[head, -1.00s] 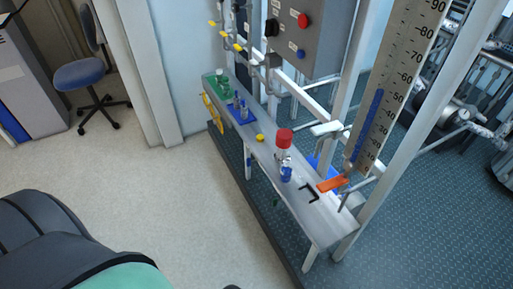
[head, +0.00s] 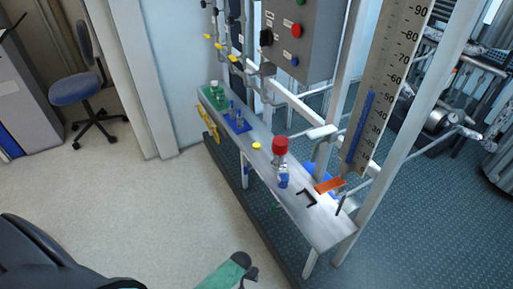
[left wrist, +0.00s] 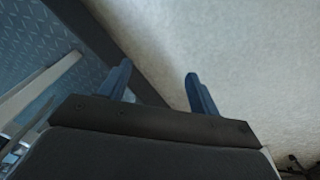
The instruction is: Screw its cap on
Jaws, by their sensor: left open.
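A clear bottle (head: 282,169) with a large red top (head: 280,145) and blue at its lower part stands upright on the narrow grey bench (head: 318,225). The red top sits on the bottle; whether it is screwed tight cannot be told. A small yellow cap-like piece (head: 256,146) lies on the bench to the left of the bottle. My left gripper (left wrist: 158,85) is open and empty in the left wrist view, with floor and a bench edge behind its blue fingers. It is apart from the bottle. My right gripper is not in view.
A blue tray (head: 237,128) with small bottles and a green tray (head: 212,103) with a green bottle are farther along the bench. A black bracket (head: 307,197) and an orange handle (head: 329,185) are near the bottle. A ruler-marked post and control box stand behind.

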